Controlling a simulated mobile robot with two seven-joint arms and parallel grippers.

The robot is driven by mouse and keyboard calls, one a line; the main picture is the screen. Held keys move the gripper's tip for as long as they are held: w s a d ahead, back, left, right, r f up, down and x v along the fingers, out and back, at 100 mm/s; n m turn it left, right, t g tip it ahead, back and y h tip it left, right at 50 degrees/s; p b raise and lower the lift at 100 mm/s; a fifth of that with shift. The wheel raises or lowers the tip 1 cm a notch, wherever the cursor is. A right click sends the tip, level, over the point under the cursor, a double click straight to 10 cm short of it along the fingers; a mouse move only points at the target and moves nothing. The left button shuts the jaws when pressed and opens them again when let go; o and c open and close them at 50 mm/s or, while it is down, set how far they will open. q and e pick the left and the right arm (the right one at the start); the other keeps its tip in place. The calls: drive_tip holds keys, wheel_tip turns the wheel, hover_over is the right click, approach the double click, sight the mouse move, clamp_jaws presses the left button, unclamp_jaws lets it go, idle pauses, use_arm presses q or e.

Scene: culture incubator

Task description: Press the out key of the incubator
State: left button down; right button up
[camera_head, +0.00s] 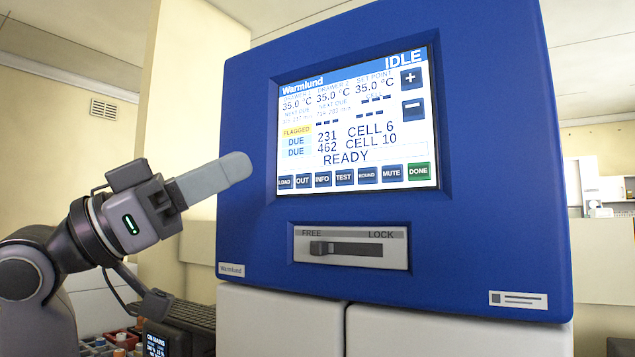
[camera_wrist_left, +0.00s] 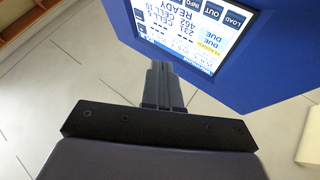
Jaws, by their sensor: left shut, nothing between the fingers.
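The blue incubator (camera_head: 480,220) fills the middle of the head view. Its screen (camera_head: 380,110) reads IDLE and READY, with a row of keys along the bottom. The OUT key (camera_head: 303,181) is second from the left, between LOAD and INFO. It also shows in the left wrist view (camera_wrist_left: 212,11), upside down. My left gripper (camera_head: 240,166) is shut and empty. Its fingertips are to the left of the screen at about key height, and look apart from the panel. In the left wrist view the shut fingers (camera_wrist_left: 160,85) point toward the screen. My right gripper is not in view.
A FREE/LOCK slider (camera_head: 350,248) sits below the screen, its handle toward FREE. Plus (camera_head: 411,77) and minus (camera_head: 412,109) keys are at the screen's right. A rack with several coloured caps (camera_head: 110,345) and a small dark display (camera_head: 157,342) stand at the lower left.

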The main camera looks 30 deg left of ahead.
sight(303, 181)
use_arm(q)
drive_tip(key=shift+s+a, duration=0.1)
drive_tip(key=w, duration=0.3)
drive_tip(key=w+p, duration=0.1)
drive_tip(key=w, duration=0.5)
drive_tip(key=shift+d, duration=0.4)
drive_tip(key=shift+s, duration=0.1)
idle(0.7)
idle(0.9)
drive_tip(key=shift+w, duration=0.45)
